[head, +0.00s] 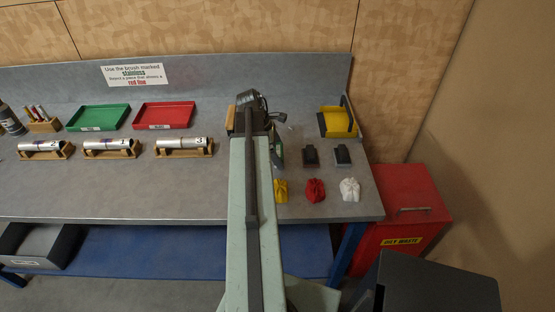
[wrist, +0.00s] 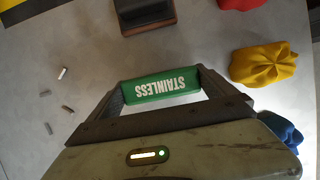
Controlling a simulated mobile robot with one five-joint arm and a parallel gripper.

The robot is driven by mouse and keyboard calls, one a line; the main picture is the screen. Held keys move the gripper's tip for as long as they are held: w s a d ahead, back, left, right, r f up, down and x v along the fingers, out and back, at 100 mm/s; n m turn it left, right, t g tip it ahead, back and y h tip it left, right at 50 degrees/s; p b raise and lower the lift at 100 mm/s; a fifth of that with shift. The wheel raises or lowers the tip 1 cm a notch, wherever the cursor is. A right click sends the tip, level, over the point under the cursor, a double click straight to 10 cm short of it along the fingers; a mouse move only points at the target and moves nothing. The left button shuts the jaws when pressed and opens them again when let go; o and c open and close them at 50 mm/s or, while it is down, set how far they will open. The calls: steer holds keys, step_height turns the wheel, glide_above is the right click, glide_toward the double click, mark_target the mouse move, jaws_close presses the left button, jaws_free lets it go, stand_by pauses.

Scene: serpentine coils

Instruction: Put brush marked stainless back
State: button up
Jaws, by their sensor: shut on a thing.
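My gripper (wrist: 162,92) is shut on a green piece lettered STAINLESS, the stainless brush (wrist: 153,84), in the wrist view. The lettering is upside down there. The brush lies between the two dark fingers; its bristles are hidden. In the head view a bit of green (head: 279,157) shows just right of my arm, and my arm hides most of the gripper. Two dark blocks (head: 310,155) (head: 343,154) stand on the bench to the right. One dark block with a brown edge also shows at the top of the wrist view (wrist: 146,18).
Yellow (head: 281,190), red (head: 315,190) and white (head: 349,190) cloths lie near the front edge; a blue one (wrist: 283,128) shows in the wrist view. A yellow tray (head: 338,122) is behind. Labelled tubes (head: 110,144) and green and red trays (head: 164,114) are left.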

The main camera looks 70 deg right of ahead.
steer(key=shift+r, duration=0.15)
steer(key=shift+f, duration=0.2)
steer(key=o, duration=0.9)
steer(key=shift+o, duration=0.2)
steer(key=p+v, duration=1.1)
steer(key=v, duration=0.1)
steer(key=shift+r, duration=0.2)
